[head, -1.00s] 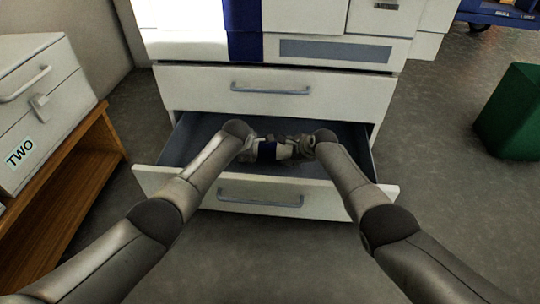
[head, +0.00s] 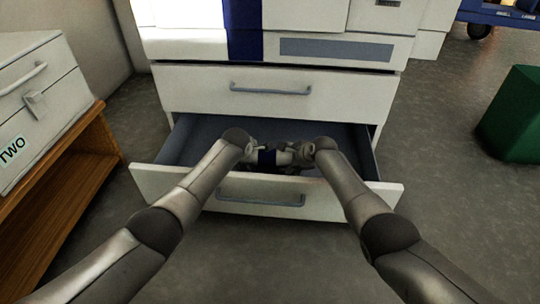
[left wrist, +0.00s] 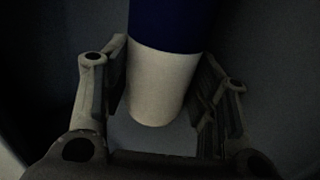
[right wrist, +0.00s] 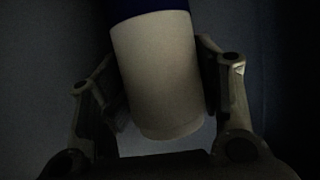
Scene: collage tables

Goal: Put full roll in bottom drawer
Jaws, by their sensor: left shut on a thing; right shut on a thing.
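The full roll (head: 267,157) is white at both ends with a dark blue band around its middle. It lies crosswise inside the open bottom drawer (head: 290,199), below the level of the drawer's rim. My left gripper (head: 248,152) is shut on the roll's left end; the white end shows between its fingers in the left wrist view (left wrist: 162,85). My right gripper (head: 304,152) is shut on the other white end, which also shows in the right wrist view (right wrist: 158,75). Whether the roll touches the drawer floor is hidden.
A closed upper drawer (head: 270,90) sits right above the open one. A wooden stand (head: 75,165) with a white box (head: 40,85) marked TWO is at the left. A green bin (head: 512,115) stands at the right. The floor around the drawer is clear.

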